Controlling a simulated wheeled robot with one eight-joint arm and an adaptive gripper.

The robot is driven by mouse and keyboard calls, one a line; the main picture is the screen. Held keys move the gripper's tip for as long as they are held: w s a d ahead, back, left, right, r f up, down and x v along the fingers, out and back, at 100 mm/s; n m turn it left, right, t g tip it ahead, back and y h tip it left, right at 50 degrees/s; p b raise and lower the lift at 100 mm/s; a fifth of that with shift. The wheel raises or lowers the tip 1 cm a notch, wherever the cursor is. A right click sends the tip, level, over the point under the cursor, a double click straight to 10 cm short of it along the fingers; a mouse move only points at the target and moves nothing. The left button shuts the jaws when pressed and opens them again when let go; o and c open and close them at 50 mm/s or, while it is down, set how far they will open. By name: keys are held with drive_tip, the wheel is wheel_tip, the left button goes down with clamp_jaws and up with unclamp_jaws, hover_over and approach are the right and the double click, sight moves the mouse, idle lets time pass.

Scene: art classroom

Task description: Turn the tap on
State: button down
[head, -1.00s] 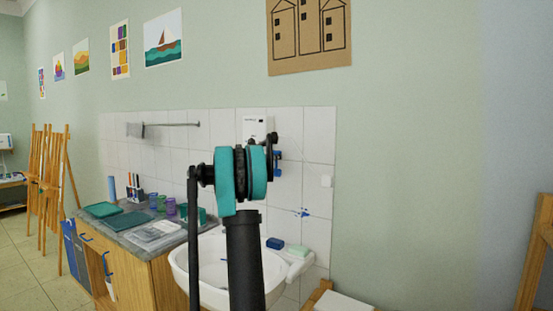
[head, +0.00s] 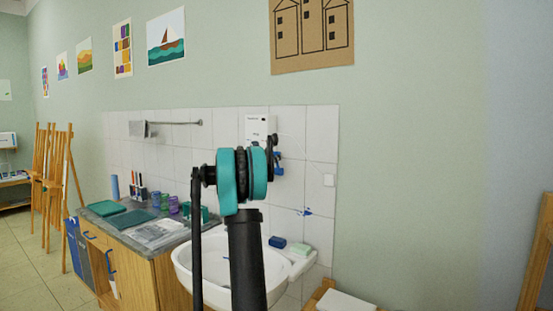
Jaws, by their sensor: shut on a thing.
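The white sink basin (head: 188,268) is on the tiled wall, right of the counter, partly covered by my dark arm link and teal joint. The tap is not clearly visible; my arm stands in front of the area above the basin. My gripper is not visible, so what it holds cannot be seen here. A white box (head: 258,126) is on the wall above the sink, and a small blue item (head: 279,164) shows below it, just right of my arm; what it is cannot be told.
The grey counter (head: 172,240) at left holds green trays, cups and markers. Wooden easels (head: 53,190) stand far left. A wooden stool (head: 330,300) is at the lower right.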

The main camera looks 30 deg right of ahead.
drive_tip(key=c, duration=1.6)
unclamp_jaws()
drive_tip(key=shift+a, duration=0.1)
drive_tip(key=v, duration=1.2)
